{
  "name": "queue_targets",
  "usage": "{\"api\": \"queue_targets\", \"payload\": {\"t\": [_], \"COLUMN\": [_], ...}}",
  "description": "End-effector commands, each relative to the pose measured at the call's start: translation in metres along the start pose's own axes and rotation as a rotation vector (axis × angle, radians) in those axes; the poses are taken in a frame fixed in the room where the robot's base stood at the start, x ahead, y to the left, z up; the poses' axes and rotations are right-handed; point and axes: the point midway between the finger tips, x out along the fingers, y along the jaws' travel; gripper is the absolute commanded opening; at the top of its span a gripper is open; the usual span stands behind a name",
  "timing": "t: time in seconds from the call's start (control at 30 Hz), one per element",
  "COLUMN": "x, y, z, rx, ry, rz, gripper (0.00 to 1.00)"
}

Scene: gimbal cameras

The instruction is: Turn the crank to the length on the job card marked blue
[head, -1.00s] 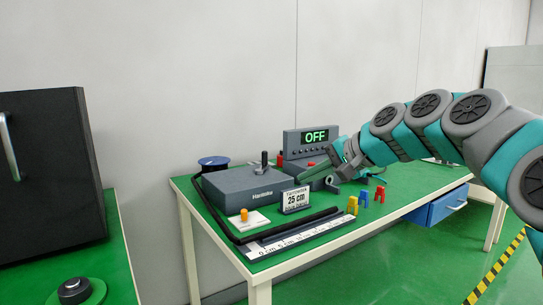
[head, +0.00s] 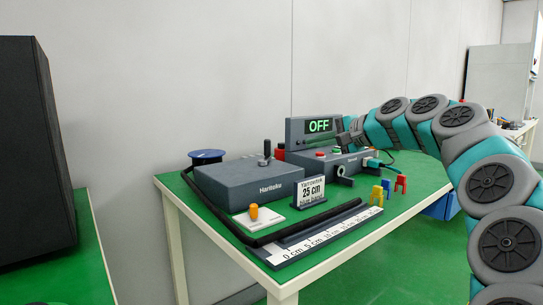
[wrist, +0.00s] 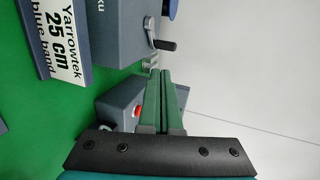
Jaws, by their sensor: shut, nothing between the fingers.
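The job card (head: 310,191) stands upright on the green table and reads "Yarrowtek 25 cm blue band"; it also shows sideways in the wrist view (wrist: 62,35). Behind it sits a dark grey box (head: 250,182) with a small upright crank handle (head: 266,150) on its far top edge. In the wrist view the dark crank handle (wrist: 163,45) juts from the box just beyond my fingertips. My gripper (wrist: 160,73) has its green fingers shut with nothing between them. In the head view its fingers are hard to make out beside the display.
A display (head: 315,128) reads OFF, behind a second grey box (head: 345,163) with red and green buttons. In front lie a ruler (head: 325,232), a black tube along it, and blue, yellow and red clips (head: 377,194). A blue-topped spool (head: 207,156) and an orange knob (head: 254,211) stand left.

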Motion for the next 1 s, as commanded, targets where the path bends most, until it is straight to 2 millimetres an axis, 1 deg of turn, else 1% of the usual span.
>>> {"api": "queue_targets", "payload": {"t": [0.03,0.17,0.27,0.5,0.7,0.87,1.0], "x": [0.002,0.012,0.028,0.075,0.107,0.122,0.133], "y": [0.003,0.002,0.002,0.003,0.001,-0.007,-0.008], "z": [-0.001,-0.001,-0.001,0.000,0.000,0.000,-0.001], "rx": [0.001,0.001,0.001,0.001,0.001,-0.002,0.002], "ry": [0.001,0.001,0.000,-0.001,0.000,0.002,0.000], "rz": [-0.001,0.001,0.001,0.004,0.003,-0.002,0.001], "gripper": [0.00,0.00,0.00,0.00,0.00,0.00,0.00]}}
